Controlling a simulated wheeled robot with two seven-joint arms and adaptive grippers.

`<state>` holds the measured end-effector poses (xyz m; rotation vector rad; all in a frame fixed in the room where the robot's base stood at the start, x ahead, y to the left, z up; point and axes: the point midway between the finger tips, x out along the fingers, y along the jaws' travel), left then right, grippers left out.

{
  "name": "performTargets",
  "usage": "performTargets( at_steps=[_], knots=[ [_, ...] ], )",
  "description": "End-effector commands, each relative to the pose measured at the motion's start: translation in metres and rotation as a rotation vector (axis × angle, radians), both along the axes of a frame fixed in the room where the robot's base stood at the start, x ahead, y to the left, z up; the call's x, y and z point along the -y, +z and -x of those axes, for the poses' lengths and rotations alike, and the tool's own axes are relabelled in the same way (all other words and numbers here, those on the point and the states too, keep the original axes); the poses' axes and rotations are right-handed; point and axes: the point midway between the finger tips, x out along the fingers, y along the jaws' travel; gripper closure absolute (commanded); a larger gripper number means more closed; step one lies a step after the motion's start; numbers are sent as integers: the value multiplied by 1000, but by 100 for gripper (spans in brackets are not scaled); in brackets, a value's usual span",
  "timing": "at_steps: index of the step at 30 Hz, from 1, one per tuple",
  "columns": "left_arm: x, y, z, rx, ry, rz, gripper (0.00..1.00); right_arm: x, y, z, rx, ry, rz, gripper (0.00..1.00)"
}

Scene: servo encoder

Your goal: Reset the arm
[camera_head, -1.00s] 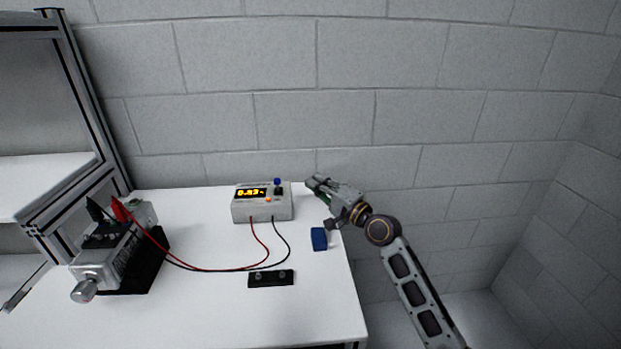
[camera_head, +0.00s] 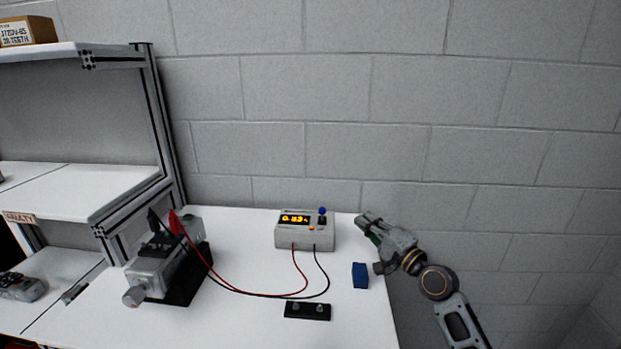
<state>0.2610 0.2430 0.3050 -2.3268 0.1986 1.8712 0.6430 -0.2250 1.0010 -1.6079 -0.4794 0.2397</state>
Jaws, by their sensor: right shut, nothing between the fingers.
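My right gripper (camera_head: 367,224) is shut and empty. It hangs at the right edge of the white table (camera_head: 240,332), to the right of the grey meter box and above the blue block. My right arm comes in from the lower right. My left arm and gripper are not in view. The grey meter box (camera_head: 287,240) has a lit yellow display and a blue knob on top. A silver servo motor (camera_head: 150,274) sits on a black stand at the left, with a red and a black clip on it.
A small blue block (camera_head: 360,275) and a black terminal strip (camera_head: 307,311) lie on the table. Red and black leads run from the meter box to the motor. A metal-framed shelf (camera_head: 165,130) stands at the left, with a cardboard box (camera_head: 28,32) on top. A grey device (camera_head: 22,287) lies below.

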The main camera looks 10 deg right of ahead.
Motion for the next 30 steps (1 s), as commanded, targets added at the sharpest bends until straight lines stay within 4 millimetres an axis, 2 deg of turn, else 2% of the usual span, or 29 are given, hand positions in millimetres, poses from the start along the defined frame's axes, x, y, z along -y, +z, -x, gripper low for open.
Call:
performTargets(
  at_steps=[9,30],
  knots=[
    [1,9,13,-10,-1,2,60,0,23,0,0,0,0,100],
    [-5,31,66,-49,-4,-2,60,0,91,0,0,0,0,100]
  ],
)
